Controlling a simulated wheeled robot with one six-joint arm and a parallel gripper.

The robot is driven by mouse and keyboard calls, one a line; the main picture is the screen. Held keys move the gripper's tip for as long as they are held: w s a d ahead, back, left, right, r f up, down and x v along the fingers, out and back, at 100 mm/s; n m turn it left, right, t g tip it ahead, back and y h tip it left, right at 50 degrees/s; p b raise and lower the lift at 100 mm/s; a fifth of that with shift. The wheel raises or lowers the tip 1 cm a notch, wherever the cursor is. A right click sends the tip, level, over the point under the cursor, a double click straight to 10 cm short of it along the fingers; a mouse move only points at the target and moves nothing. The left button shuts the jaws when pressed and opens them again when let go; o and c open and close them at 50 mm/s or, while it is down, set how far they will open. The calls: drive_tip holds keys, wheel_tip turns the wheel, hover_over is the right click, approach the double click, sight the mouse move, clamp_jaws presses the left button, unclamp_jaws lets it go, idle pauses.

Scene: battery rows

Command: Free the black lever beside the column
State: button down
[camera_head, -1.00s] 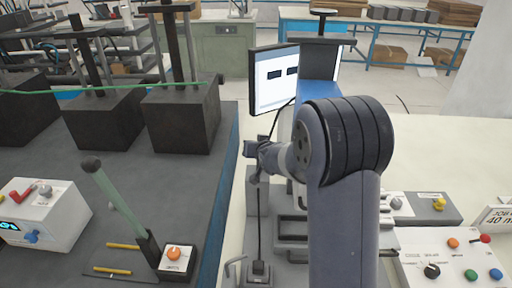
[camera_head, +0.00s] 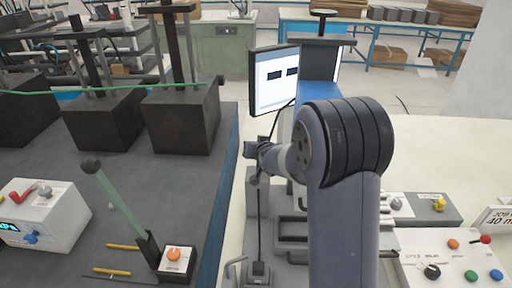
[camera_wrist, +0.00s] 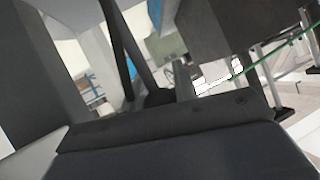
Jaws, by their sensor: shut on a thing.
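The black lever (camera_head: 260,225) is a thin dark rod. It rises nearly upright from a small grey base beside the grey and blue column (camera_head: 319,62). My gripper (camera_head: 257,160) is at its upper end and shut on it, though the fingers are small and partly hidden by my own wrist in the head view. The wrist view shows a dark slanted rod (camera_wrist: 119,45) in front of the camera; I cannot tell whether it is the lever. The fingertips do not show clearly there.
A lever with a green handle (camera_head: 120,205) and an orange-knobbed box (camera_head: 175,260) stand on the dark bench at left. A monitor (camera_head: 276,80) is behind my gripper. Grey handles (camera_head: 292,228) lie close right of the lever. A button panel (camera_head: 455,258) is at right.

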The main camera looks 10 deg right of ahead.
drive_tip(key=shift+s+d+f, duration=0.15)
drive_tip(key=shift+s+f, duration=0.1)
drive_tip(key=shift+f, duration=0.45)
drive_tip(key=c, duration=1.4)
unclamp_jaws()
drive_tip(key=o, duration=0.3)
drive_tip(key=shift+w+r, duration=0.1)
drive_tip(key=shift+r, duration=0.1)
drive_tip(key=shift+r, duration=0.1)
drive_tip(key=v, duration=1)
drive_tip(key=shift+s+r, duration=0.25)
drive_tip(key=shift+c, duration=0.5)
